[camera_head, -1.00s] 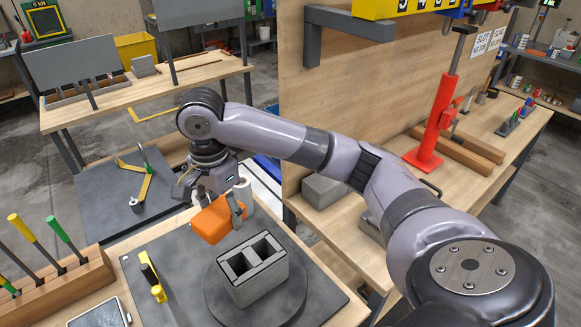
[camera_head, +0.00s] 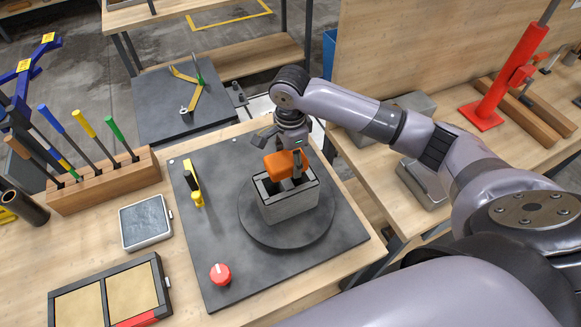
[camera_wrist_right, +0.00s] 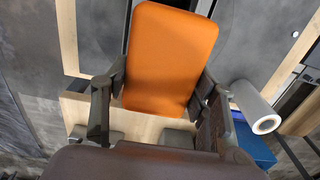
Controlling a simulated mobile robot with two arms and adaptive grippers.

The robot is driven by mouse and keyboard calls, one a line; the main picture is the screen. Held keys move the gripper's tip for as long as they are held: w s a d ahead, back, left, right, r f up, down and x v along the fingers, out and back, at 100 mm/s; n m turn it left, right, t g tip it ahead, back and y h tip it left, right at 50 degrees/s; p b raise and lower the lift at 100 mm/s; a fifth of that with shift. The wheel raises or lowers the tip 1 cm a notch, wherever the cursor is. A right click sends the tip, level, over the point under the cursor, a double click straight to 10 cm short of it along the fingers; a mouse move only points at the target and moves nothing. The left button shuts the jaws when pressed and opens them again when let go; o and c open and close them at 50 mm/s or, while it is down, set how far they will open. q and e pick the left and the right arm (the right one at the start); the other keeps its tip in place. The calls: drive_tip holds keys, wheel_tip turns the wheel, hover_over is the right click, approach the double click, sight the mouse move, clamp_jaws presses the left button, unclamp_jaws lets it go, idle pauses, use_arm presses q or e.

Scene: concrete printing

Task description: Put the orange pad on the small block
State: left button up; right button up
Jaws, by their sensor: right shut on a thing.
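The orange pad (camera_head: 284,164) is held in my right gripper (camera_head: 298,165), over the far top edge of a grey two-celled block (camera_head: 290,206). The block stands upright on a round dark turntable (camera_head: 262,233). I cannot tell whether the pad touches the block. In the right wrist view, the orange pad (camera_wrist_right: 170,58) lies between the two fingers of my right gripper (camera_wrist_right: 160,100), its broad face toward the camera. The block is not clearly seen there. My left gripper is not in view.
On the dark mat (camera_head: 215,265) are a yellow-and-black tool (camera_head: 194,185) and a red knob (camera_head: 220,273). A wooden tool rack (camera_head: 105,183), a small scale (camera_head: 145,222) and a framed tray (camera_head: 110,300) are to the left. Two grey blocks (camera_head: 425,184) (camera_head: 411,106) are on the right bench.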

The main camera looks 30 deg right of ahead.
sight(290, 172)
drive_tip(key=shift+a+f, duration=0.1)
drive_tip(key=shift+f, duration=0.55)
wheel_tip(290, 172, down, 4)
drive_tip(key=shift+p, duration=0.5)
drive_tip(key=shift+f, duration=0.15)
drive_tip(key=o, duration=1)
drive_tip(key=shift+o, duration=0.2)
